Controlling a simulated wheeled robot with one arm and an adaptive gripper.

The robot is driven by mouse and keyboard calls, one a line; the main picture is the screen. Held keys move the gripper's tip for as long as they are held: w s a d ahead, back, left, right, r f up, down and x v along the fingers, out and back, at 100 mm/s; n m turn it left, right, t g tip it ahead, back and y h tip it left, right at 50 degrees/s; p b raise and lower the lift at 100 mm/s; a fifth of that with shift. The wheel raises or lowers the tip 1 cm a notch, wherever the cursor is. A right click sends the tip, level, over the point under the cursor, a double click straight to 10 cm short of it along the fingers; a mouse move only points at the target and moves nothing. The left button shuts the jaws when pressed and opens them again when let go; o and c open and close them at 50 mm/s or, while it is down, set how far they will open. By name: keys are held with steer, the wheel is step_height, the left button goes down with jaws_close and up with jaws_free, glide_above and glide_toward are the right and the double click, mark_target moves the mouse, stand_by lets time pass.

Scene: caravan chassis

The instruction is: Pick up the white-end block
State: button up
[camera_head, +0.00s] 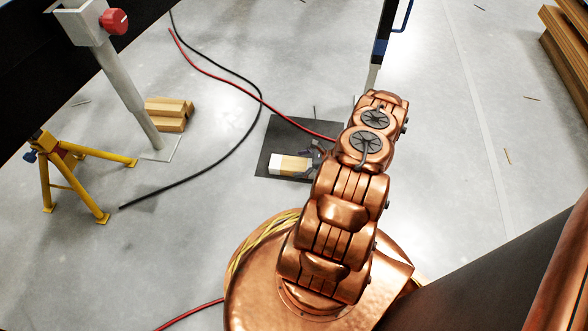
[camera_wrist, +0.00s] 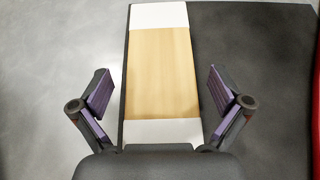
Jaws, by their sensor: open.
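The white-end block (camera_head: 290,164) is a pale wooden block with white ends. It lies flat on a dark mat (camera_head: 277,134) on the floor, near the mat's left edge. In the wrist view the block (camera_wrist: 162,70) runs lengthwise away from me, centred between the fingers. My gripper (camera_wrist: 160,92) is open, with one purple-padded finger on each side of the block and a visible gap to each. I cannot tell how high the fingertips are above the mat. In the head view my gripper (camera_head: 316,158) is at the block's right end, partly hidden by my arm.
A red cable (camera_head: 238,88) and a black cable (camera_head: 248,135) run over the floor near the mat. A yellow stand (camera_head: 70,170), a grey post (camera_head: 128,95) and stacked timber (camera_head: 168,113) stand at the left. A blue-handled tool (camera_head: 380,50) rises behind my arm. Open floor lies right.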

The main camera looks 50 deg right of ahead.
steer(key=shift+w+a+f, duration=0.2)
steer(key=shift+w+f, duration=0.05)
steer(key=shift+w, duration=0.05)
steer(key=shift+c, duration=0.3)
steer(key=c, duration=1.4)
